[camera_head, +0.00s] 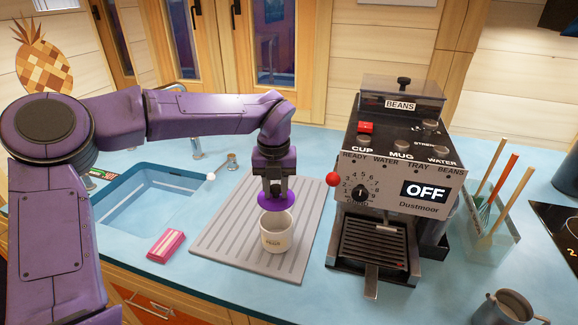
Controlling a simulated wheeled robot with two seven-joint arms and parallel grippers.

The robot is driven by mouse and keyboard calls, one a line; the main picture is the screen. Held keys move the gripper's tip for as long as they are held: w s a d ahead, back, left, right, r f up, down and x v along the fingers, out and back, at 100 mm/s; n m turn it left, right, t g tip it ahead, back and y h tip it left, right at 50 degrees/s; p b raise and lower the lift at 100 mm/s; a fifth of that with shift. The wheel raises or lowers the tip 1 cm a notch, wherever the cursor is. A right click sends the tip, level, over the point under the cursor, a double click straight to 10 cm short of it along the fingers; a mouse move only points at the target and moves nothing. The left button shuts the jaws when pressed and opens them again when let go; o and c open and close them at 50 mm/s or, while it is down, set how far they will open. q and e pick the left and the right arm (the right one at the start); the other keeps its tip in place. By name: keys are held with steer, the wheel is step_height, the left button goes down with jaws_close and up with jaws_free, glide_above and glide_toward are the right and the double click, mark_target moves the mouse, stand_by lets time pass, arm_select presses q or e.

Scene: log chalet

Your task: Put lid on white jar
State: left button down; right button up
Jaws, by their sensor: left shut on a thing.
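A white jar (276,236) with dark lettering stands upright and uncovered on a grey ribbed drainboard. My left gripper (273,190) points down and is shut on a round purple lid (276,203). The lid is just above the jar's rim, slightly towards its far side in the picture. The near part of the jar's opening shows below the lid. I cannot tell whether the lid touches the rim. My right gripper is not in view.
The drainboard (228,255) has free room around the jar. A sink (160,195) and a pink sponge (166,246) are on the left. A coffee machine (400,170), a utensil holder (490,240) and a metal pitcher (507,308) stand on the right.

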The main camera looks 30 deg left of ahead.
mark_target(275, 198)
arm_select(q)
steer(key=shift+w+a+r+n, duration=0.1)
steer(key=shift+w+r+n, duration=0.1)
steer(key=shift+w+n, duration=0.25)
steer(key=shift+s+f+b, duration=0.35)
steer(key=shift+s+b, duration=0.1)
step_height(275, 198, down, 5)
steer(key=b, duration=0.4)
steer(key=shift+f, duration=0.2)
steer(key=shift+f+b, duration=0.25)
steer(key=shift+b, duration=0.1)
steer(key=shift+s, duration=0.1)
steer(key=shift+r, duration=0.1)
steer(key=shift+f, duration=0.3)
steer(key=c, duration=0.7)
jaws_free()
